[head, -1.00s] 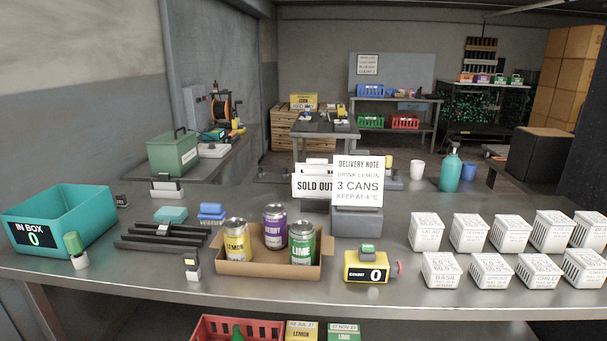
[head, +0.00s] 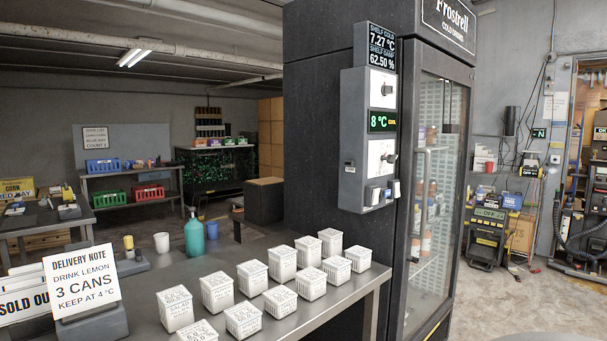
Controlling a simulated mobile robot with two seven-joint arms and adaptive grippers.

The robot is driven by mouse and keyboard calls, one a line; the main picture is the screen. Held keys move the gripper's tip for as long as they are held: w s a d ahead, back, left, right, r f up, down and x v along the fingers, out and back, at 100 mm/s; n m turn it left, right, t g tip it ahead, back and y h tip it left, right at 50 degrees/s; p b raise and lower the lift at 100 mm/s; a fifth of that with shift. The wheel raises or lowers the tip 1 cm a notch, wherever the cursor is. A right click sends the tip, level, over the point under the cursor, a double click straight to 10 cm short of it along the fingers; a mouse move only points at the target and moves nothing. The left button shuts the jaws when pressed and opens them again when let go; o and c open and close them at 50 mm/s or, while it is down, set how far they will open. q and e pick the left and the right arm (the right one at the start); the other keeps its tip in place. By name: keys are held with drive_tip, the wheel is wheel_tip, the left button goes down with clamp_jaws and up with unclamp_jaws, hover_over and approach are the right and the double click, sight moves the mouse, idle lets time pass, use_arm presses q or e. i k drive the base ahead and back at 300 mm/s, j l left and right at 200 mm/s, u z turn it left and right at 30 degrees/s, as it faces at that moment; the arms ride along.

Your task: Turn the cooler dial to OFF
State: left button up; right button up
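The cooler (head: 335,120) is a tall dark cabinet with a glass door (head: 432,200), right of the middle of the head view. A grey control panel (head: 352,150) is fixed to its side near the door. The panel has an upper dial (head: 386,90), a green display (head: 382,121) reading 8 °C, and a lower dial (head: 389,158). A small screen (head: 382,48) above reads 7.27 °C and 62.50 %. The dial markings are too small to read. Neither of my grippers is in view.
A metal table (head: 215,262) in front holds several white labelled tubs (head: 282,263), a teal bottle (head: 194,238) and a delivery note (head: 82,283) saying keep at 4 °C. Open floor (head: 530,305) lies right of the cooler.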

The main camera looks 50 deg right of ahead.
sight(389, 158)
drive_tip(key=z, duration=2)
